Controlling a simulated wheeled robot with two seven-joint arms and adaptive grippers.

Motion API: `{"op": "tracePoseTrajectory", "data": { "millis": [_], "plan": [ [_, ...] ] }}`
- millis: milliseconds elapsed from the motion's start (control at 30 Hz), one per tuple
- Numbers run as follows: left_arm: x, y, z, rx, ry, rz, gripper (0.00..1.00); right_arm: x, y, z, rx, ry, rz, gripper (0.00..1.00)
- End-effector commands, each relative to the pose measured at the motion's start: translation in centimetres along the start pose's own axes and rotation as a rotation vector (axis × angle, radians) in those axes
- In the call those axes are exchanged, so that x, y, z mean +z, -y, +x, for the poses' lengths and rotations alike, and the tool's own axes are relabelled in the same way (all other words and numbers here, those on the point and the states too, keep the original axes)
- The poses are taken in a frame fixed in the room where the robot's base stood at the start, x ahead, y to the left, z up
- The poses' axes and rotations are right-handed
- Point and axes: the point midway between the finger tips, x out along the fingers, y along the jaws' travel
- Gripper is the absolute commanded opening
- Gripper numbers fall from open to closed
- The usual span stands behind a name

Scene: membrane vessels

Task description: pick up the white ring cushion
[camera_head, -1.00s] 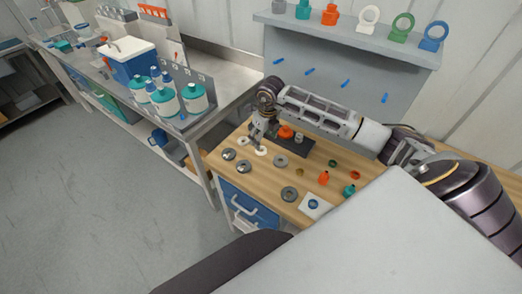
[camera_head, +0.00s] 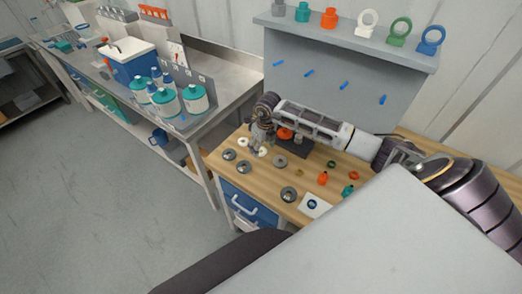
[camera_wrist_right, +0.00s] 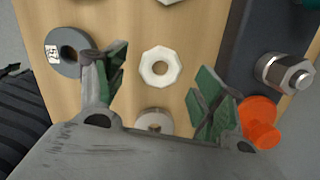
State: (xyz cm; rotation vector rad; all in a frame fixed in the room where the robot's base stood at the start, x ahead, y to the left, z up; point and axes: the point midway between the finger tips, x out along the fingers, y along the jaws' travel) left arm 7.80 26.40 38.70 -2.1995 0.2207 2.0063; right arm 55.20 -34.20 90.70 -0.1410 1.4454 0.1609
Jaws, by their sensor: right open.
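Two white rings lie flat on the wooden bench top (camera_head: 262,180) in the head view, a left one (camera_head: 237,142) and a right one (camera_head: 263,153). I cannot tell which is the cushion. My right gripper (camera_head: 256,143) is low over the bench beside them, its fingertips hard to make out. In the right wrist view it is open and empty (camera_wrist_right: 162,75). A white faceted ring (camera_wrist_right: 147,68) shows between its fingertips there, apart from both fingers. A second pale ring (camera_wrist_right: 141,120) is partly hidden by the gripper body. My left gripper is not in view.
A grey ring (camera_wrist_right: 58,66) lies left of the fingers. A dark tray (camera_head: 295,150) holds an orange part (camera_wrist_right: 258,110) and a metal fitting (camera_wrist_right: 272,72) to the right. Several more rings and small bottles lie nearby. A grey panel (camera_head: 330,85) stands behind.

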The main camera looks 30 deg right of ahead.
Motion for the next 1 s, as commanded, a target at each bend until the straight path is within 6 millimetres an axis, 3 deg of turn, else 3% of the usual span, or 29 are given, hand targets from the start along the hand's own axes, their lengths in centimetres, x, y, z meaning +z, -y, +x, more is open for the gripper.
{"op": "tracePoseTrajectory", "data": {
  "millis": [200, 667, 967, 1000],
  "plan": [
    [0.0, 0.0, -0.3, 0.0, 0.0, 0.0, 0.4, 0.0, 0.0, 1.5, 0.0, 0.0, -0.001, 0.69],
    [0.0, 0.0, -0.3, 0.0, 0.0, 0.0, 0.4, 0.0, 0.0, 1.6, -0.001, 0.0, -0.001, 0.69],
    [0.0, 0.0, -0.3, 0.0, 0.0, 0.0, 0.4, 0.0, 0.0, 1.6, -0.001, 0.0, -0.001, 0.32],
    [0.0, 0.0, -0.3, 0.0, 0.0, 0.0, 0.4, 0.0, 0.0, 1.6, -0.001, 0.0, -0.001, 0.32]
  ]
}}
